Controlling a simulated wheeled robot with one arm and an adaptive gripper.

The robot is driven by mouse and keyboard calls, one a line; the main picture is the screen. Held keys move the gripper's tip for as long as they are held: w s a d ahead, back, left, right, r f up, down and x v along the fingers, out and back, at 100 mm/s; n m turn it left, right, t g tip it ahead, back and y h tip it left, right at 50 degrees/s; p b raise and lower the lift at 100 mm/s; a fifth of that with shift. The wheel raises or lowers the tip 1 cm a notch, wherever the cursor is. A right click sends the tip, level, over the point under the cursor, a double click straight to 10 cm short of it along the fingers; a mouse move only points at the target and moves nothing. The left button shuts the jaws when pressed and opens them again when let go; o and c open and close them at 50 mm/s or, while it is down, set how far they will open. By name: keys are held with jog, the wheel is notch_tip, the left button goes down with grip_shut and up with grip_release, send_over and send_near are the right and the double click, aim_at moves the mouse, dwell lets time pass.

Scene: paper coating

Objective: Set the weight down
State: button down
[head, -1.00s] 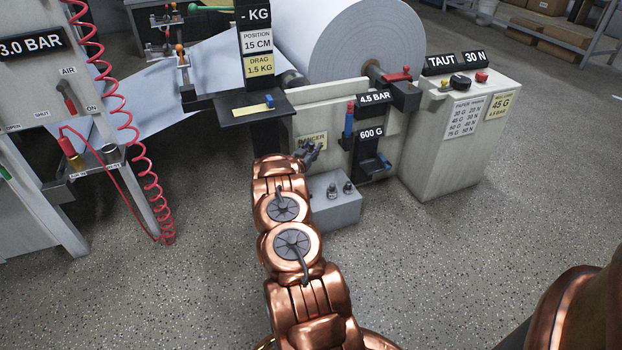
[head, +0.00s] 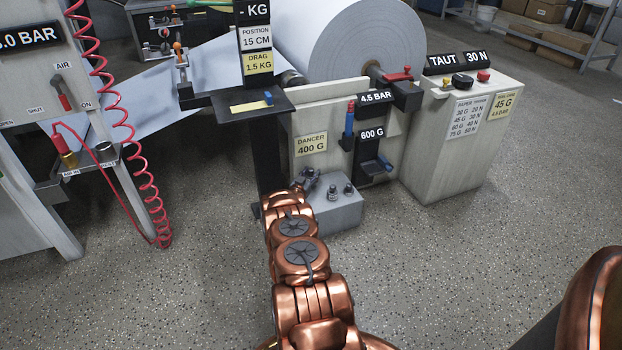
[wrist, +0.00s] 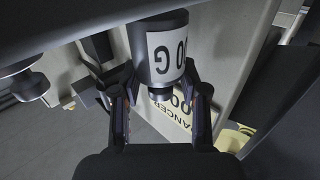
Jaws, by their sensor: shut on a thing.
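The weight (wrist: 166,50) is a dark grey cylinder with a white label in the wrist view. The label is seen upside down and partly cut off; a zero and a G show. My gripper (wrist: 160,95) is shut on the weight's narrow end, with one finger on each side. In the head view my gripper (head: 309,182) is low, at the left end of the light grey block (head: 335,215) on the floor. The held weight is hidden or too small to make out there, and I cannot tell whether it touches anything.
A dark post (head: 268,150) stands left of the panel. Open floor lies right of the block.

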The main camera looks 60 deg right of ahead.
jog(key=shift+f, duration=0.55)
jog(key=shift+f, duration=0.1)
jog(key=c, duration=0.6)
grip_release()
